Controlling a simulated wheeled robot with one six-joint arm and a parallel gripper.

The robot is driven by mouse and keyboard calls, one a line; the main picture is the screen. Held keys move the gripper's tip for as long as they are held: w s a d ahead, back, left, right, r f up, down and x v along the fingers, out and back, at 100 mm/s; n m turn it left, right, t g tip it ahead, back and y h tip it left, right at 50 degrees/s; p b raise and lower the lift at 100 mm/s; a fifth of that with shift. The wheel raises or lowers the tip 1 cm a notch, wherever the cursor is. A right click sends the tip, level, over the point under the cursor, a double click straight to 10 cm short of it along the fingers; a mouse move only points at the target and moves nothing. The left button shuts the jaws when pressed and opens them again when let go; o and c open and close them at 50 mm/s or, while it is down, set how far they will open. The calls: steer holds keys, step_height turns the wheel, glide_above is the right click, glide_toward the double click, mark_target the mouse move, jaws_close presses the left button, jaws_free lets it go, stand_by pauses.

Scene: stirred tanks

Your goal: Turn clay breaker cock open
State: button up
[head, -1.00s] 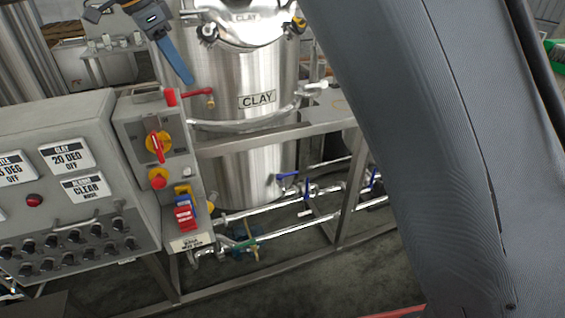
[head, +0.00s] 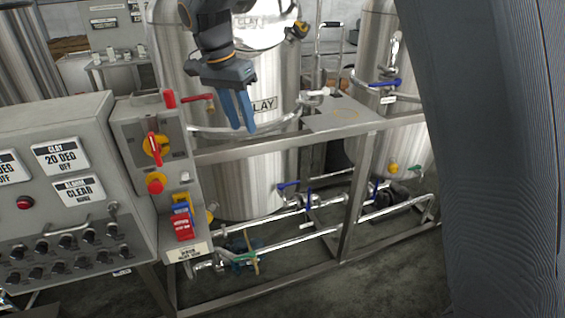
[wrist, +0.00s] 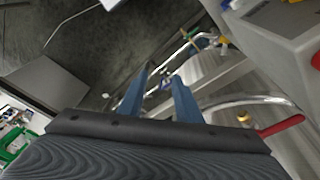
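The steel tank labelled CLAY (head: 250,180) stands in the middle of the head view. A red-handled cock (head: 195,98) with a brass end sticks out at its upper left side. A red lever with a brass fitting (wrist: 282,127) shows at the right of the wrist view, apart from my fingers. My gripper (head: 241,129), with blue fingers, points down in front of the tank, right of the red handle, and partly covers the label. In the wrist view my gripper (wrist: 163,72) shows a gap between its fingers with nothing held. No tag naming the breaker cock is readable.
A grey control panel (head: 50,190) and a switch box (head: 135,125) with a red handle on yellow stand at the left. Pipes with blue-handled valves (head: 289,185) run below the tank. A steel frame rail (head: 270,145) crosses before it. Another tank (head: 400,130) stands right.

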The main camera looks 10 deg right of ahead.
mark_target(193, 99)
steer(key=s+d+f+n+y+b, duration=0.1)
steer(key=s+d+f+n+b, duration=0.2)
steer(key=d+f, duration=0.6)
steer(key=shift+s+d+g, duration=0.2)
steer(key=shift+s+g, duration=0.1)
steer(key=shift+s, duration=0.65)
steer(key=shift+f, duration=0.1)
steer(key=shift+c, duration=0.3)
